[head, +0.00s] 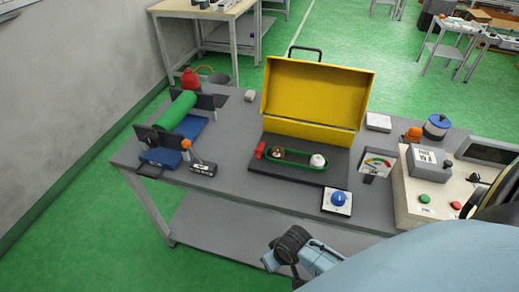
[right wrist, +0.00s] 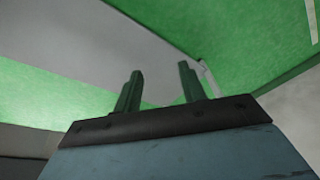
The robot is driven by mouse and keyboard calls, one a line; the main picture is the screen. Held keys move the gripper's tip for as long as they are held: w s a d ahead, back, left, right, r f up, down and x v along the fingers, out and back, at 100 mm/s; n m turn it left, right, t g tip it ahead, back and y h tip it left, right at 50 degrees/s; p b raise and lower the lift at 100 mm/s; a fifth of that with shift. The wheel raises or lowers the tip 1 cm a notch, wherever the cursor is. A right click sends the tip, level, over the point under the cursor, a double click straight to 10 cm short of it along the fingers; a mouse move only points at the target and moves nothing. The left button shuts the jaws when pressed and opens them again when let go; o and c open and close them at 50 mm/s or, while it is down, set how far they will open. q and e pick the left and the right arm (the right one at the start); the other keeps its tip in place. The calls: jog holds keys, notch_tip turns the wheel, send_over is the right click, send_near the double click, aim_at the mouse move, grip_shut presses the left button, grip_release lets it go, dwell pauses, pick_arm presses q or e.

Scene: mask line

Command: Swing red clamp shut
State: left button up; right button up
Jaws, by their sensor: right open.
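A small red part (head: 260,150), which looks like the red clamp, stands at the left end of a green oval holder (head: 298,164) on a dark base plate (head: 283,188). At this size I cannot tell whether it is open or shut. A yellow cover (head: 315,90) stands raised behind the holder. A brown piece and a white piece lie in the holder. My right gripper (right wrist: 158,88) shows in the right wrist view with its two fingers apart and nothing between them. My arm reaches in at the bottom of the head view, in front of the bench and apart from the red part. My left gripper is not in view.
The grey bench (head: 232,165) also carries a green roller (head: 177,110), a red object (head: 190,78), a blue dial (head: 338,199), a gauge (head: 376,164) and a button box (head: 431,163). Bare bench top lies left of the base plate.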

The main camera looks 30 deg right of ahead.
jog(key=w+r, duration=0.5)
jog(key=r, duration=0.5)
jog(key=m+p, duration=0.2)
jog(key=m, duration=1)
send_near(259, 149)
jog(key=shift+g, duration=0.3)
jog(key=f, duration=0.2)
jog(key=w+f+b, duration=0.1)
jog(key=f, duration=0.2)
jog(key=w+f+b, duration=0.1)
jog(key=f, duration=0.2)
jog(key=shift+a+f, duration=0.2)
jog(key=shift+f, duration=0.05)
grip_shut()
